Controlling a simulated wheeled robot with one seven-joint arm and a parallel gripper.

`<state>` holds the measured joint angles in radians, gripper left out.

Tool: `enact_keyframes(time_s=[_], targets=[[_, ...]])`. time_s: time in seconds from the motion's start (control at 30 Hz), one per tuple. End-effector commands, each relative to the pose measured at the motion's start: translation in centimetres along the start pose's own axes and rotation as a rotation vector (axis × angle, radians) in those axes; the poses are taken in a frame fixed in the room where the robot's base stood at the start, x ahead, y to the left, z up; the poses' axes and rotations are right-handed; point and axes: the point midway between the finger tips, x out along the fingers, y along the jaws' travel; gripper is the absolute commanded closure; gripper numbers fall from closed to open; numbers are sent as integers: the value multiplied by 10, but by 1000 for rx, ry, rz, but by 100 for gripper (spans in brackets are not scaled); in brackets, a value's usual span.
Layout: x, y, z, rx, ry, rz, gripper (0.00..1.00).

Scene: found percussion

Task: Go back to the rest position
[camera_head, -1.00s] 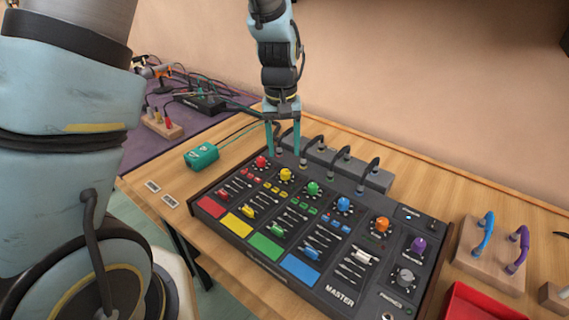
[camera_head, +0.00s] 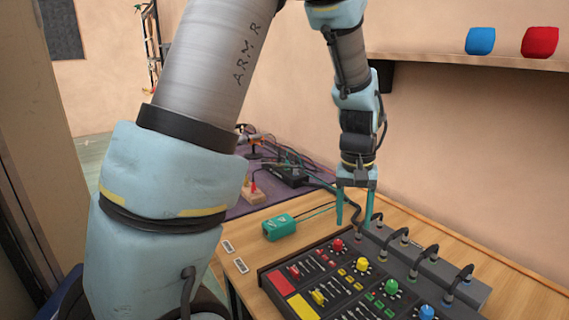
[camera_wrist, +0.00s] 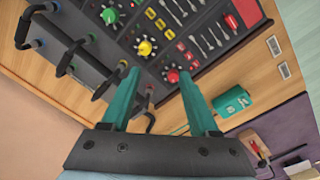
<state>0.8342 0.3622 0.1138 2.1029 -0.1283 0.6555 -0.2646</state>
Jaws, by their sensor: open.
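My gripper (camera_head: 354,223) is open and empty, with its two teal fingers pointing down. It hangs over the back left of the black mixer (camera_head: 270,274), near the red knob (camera_head: 338,245) and the first black cable loop. In the wrist view my gripper (camera_wrist: 166,92) shows its fingers apart with nothing between them; the red knob (camera_wrist: 172,76) lies just beyond the fingertips. Whether the fingers touch the cable loop cannot be told.
A teal box (camera_head: 279,227) sits left of the mixer on the wooden table. A grey strip with black cable loops (camera_head: 429,257) runs behind the mixer. A purple cloth with cables and a black box (camera_head: 285,173) lies beyond. A shelf (camera_head: 470,62) holds blue and red cups.

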Motion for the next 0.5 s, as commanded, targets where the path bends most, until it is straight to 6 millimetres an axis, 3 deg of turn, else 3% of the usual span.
enact_keyframes(time_s=[0.17,0.3,0.5], targets=[[-13,-93,14,-99,42,-2,39],[-20,-161,44,-166,79,-16,39],[-25,-222,90,-234,118,-44,39]])
